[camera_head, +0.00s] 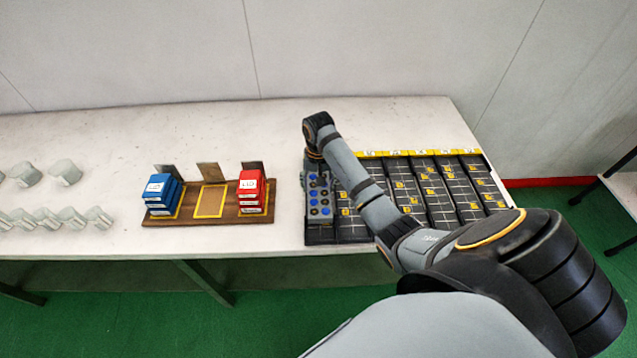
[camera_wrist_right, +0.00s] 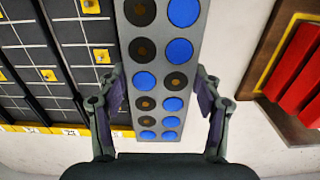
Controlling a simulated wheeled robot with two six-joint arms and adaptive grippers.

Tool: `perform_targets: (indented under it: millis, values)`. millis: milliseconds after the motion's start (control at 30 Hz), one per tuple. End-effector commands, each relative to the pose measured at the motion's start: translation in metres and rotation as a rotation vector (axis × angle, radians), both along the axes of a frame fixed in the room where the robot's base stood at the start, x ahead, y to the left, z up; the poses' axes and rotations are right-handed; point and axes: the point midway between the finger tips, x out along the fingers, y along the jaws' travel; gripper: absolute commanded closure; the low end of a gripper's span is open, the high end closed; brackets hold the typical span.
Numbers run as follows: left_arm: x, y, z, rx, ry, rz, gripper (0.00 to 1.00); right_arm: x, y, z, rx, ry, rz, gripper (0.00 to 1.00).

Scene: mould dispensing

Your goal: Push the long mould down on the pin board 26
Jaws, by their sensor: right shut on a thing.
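The long mould (camera_head: 319,203) is a narrow grey bar with two rows of round cups, some blue and some dark with brown centres. It lies along the leftmost strip of the dark pin boards (camera_head: 351,230). My right gripper (camera_head: 315,160) is at the mould's far end. In the right wrist view the right gripper (camera_wrist_right: 161,92) has one finger on each side of the mould (camera_wrist_right: 159,65). Whether the mould is fully seated is hidden from these angles. The number of the board under it is not readable. My left gripper is out of view.
A wooden rack (camera_head: 208,219) with blue packs (camera_head: 163,193) and red packs (camera_head: 251,190) stands left of the boards.

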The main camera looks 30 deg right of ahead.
Motion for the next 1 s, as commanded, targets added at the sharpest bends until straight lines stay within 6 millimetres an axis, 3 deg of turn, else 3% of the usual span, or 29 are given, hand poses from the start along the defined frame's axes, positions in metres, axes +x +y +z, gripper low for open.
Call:
perform_targets:
  millis: [1000]
  values:
    - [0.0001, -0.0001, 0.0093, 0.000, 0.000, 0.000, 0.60, 0.0002, 0.0003, 0.0008, 0.000, -0.002, 0.000, 0.92]
